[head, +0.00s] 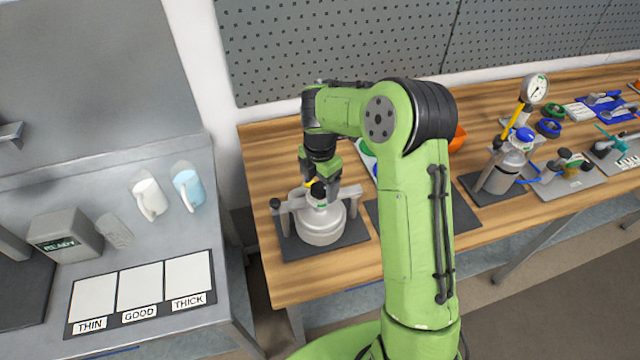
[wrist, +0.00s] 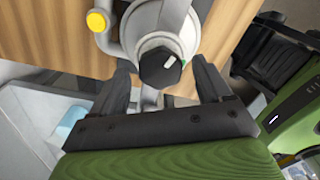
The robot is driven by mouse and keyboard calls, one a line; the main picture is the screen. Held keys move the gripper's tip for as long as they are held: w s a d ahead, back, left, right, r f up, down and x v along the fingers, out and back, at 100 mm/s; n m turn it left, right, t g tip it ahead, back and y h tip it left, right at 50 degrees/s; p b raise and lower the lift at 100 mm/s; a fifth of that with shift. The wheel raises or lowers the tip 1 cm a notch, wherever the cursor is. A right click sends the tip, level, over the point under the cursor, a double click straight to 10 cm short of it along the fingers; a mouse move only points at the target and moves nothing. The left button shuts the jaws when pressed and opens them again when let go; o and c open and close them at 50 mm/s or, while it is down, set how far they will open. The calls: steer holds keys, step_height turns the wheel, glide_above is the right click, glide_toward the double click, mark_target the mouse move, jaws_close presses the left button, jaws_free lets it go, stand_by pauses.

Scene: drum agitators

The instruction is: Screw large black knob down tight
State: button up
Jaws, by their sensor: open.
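The large black knob (wrist: 160,67) has a white mark and sits on top of a pale grey round housing (wrist: 185,18) in the wrist view. In the head view the knob (head: 318,191) shows partly beneath my gripper, on top of a grey drum-like vessel (head: 320,228). My gripper (head: 320,178) points down over it. In the wrist view my gripper (wrist: 161,64) is open, with one dark finger on each side of the knob. Gaps show between the fingers and the knob. How deep the fingertips reach is hard to tell.
A yellow button (wrist: 97,21) is beside the housing. The vessel stands on a dark mat (head: 293,247) on the wooden bench (head: 275,285). A gauge bottle unit (head: 512,165) is to the right. A grey counter with a THIN/GOOD/THICK card (head: 140,290) and mugs is at left.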

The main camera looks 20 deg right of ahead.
steer(key=shift+f, duration=0.25)
steer(key=c, duration=1)
steer(key=shift+c, duration=0.2)
steer(key=shift+m, duration=0.3)
steer(key=m, duration=0.3)
steer(key=shift+m, duration=0.3)
steer(key=m+b, duration=0.1)
steer(key=m, duration=0.2)
steer(key=shift+m, duration=0.3)
steer(key=m, duration=0.3)
steer(key=shift+w+m, duration=0.1)
steer(key=shift+m, duration=0.2)
steer(key=shift+r+m+b, duration=0.1)
steer(key=shift+m+b, duration=0.35)
steer(key=shift+m, duration=1.25)
